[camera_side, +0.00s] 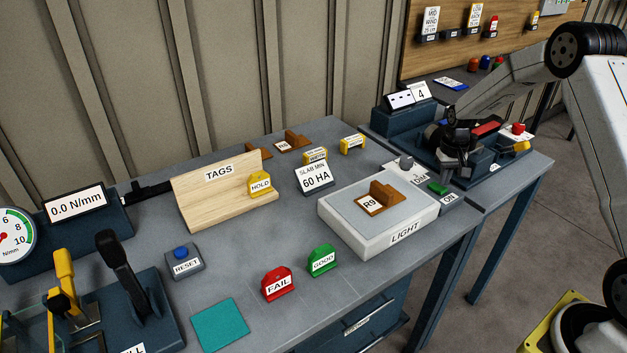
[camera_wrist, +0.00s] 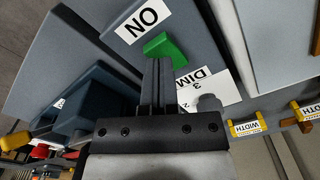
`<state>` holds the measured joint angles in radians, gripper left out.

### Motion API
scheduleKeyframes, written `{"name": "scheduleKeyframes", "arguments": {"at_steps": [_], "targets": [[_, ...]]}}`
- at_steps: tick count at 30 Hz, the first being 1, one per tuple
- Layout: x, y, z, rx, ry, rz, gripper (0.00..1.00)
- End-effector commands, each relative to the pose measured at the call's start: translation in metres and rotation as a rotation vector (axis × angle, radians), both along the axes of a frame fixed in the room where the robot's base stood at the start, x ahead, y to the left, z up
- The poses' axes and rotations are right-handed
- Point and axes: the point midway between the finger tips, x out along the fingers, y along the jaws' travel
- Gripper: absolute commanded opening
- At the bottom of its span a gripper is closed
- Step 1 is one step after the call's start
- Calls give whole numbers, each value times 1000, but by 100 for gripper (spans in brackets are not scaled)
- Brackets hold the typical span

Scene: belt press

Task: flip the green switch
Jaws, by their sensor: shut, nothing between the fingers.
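The green switch (camera_side: 437,188) sits on the bench top beside the ON label (camera_side: 450,198), to the right of the light box. In the wrist view the green switch (camera_wrist: 166,48) lies tilted, just beyond my fingertips, close to the ON label (camera_wrist: 143,20). My gripper (camera_wrist: 158,64) is shut and empty, with its two fingers together. In the side view my gripper (camera_side: 450,172) is dark and points down just right of the switch. I cannot tell whether the fingertips touch the switch; they cover its near edge in the wrist view.
A grey knob (camera_side: 406,162) stands by the dimmer label, close behind the switch. A dark blue fixture with a red button (camera_side: 518,128) stands behind my gripper. The bench's front right is clear.

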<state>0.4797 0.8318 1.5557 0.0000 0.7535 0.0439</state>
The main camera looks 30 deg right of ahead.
Motion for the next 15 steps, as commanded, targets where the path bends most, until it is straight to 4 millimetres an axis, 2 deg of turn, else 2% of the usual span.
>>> {"name": "scheduleKeyframes", "arguments": {"at_steps": [15], "targets": [[0,0,-6,0,1,0,0]]}}
